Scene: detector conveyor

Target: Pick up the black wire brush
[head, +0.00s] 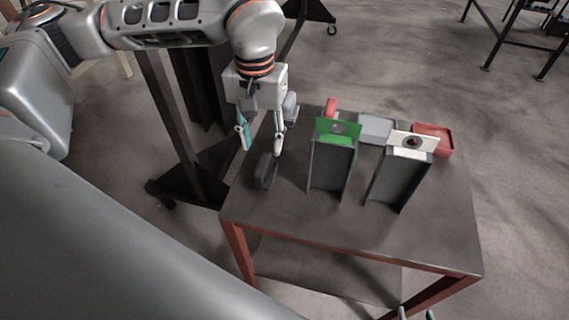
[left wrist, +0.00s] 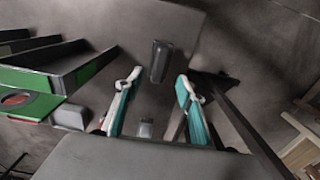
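A small dark block-like object, which looks like the black wire brush (head: 265,170), lies on the left part of the table. Its bristles cannot be made out. In the left wrist view the brush (left wrist: 160,61) shows beyond the fingertips, between their lines. My left gripper (head: 261,146) is open and empty, pointing down above the table's left side, just behind the brush and apart from it. Its two teal-padded fingers (left wrist: 155,88) are spread in the left wrist view. My right gripper (head: 416,314) shows only its fingertips at the bottom edge; they are apart.
On the table (head: 330,218) stand a green-topped dark holder (head: 328,168) and a white-topped one (head: 398,181), right of the brush. Behind them are a grey bin (head: 376,128) and a red bin (head: 445,138). The table's front strip is clear.

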